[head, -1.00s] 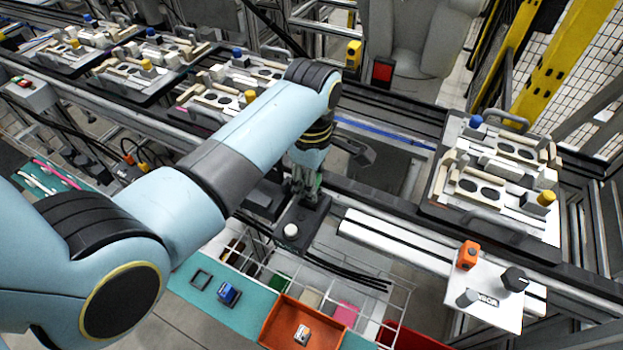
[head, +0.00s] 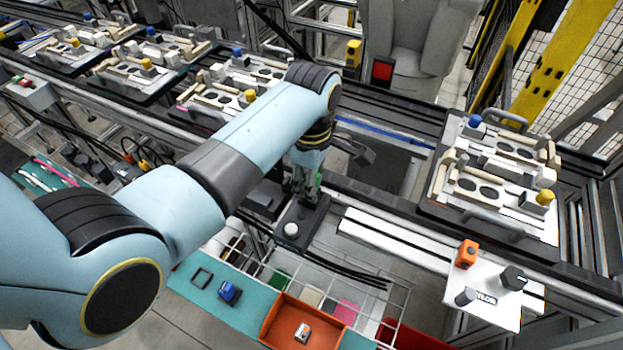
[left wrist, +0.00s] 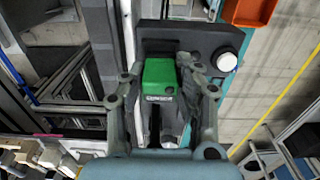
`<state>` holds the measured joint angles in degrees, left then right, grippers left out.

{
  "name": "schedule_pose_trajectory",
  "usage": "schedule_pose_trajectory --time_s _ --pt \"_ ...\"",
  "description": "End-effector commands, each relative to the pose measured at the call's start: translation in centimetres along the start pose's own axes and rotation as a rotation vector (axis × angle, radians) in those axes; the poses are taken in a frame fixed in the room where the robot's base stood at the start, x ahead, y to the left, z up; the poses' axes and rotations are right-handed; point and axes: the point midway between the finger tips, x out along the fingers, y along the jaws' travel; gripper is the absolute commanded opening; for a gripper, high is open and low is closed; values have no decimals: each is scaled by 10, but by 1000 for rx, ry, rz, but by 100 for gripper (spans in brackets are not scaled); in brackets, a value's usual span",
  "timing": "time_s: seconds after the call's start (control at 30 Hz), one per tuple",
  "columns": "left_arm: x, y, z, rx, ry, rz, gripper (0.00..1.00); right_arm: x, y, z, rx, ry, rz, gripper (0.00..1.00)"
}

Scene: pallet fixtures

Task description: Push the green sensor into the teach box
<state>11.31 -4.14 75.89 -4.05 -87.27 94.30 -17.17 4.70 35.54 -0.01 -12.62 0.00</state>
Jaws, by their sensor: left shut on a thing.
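The green sensor (left wrist: 159,80) is a small block, seen between my left gripper's fingers in the left wrist view. In the head view only a sliver of green (head: 319,180) shows beside the fingers. My left gripper (head: 303,188) is shut on it, and its fingers also show in the left wrist view (left wrist: 161,92). The teach box (head: 306,218) is a dark box with a white button. In the left wrist view the sensor's far end meets or overlaps the near edge of the dark box (left wrist: 185,38). How deep it sits is hidden. My right gripper is out of view.
A rail and conveyor with pallets (head: 490,190) run behind the box. A wire basket (head: 345,290) and an orange tray (head: 270,325) lie in front. A white plate with an orange switch (head: 467,254) stands at right.

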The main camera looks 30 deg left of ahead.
Motion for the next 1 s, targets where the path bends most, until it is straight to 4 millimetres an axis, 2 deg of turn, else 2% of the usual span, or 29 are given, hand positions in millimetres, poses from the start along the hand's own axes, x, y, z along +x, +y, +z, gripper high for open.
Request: schedule_pose_trajectory --time_s 1.0 --pt "12 0 0 0 0 0 0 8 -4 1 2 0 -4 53"
